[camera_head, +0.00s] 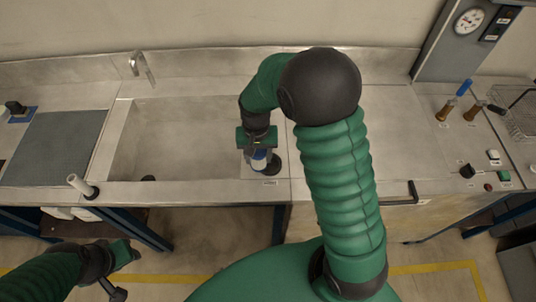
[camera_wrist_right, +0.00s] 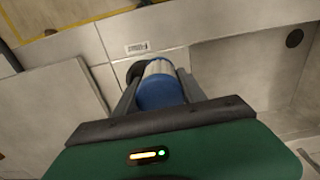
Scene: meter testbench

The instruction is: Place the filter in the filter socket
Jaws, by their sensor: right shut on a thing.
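The filter (camera_head: 258,161), a small cylinder with a blue body and a pale end, is between the fingers of my right gripper (camera_head: 258,152), near the sink's right front corner. In the right wrist view the blue body of the filter (camera_wrist_right: 160,92) sits between both fingers of the right gripper (camera_wrist_right: 157,100), its pale end pointing away. A dark round piece (camera_head: 274,164) is right beside the filter, perhaps the filter socket; it is partly hidden, and I cannot tell whether they touch. My left gripper (camera_head: 120,256) is low at the left, away from the bench; its fingers are unclear.
Handles (camera_head: 455,100), small buttons (camera_head: 494,155) and a wire basket (camera_head: 522,115) are at the right.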

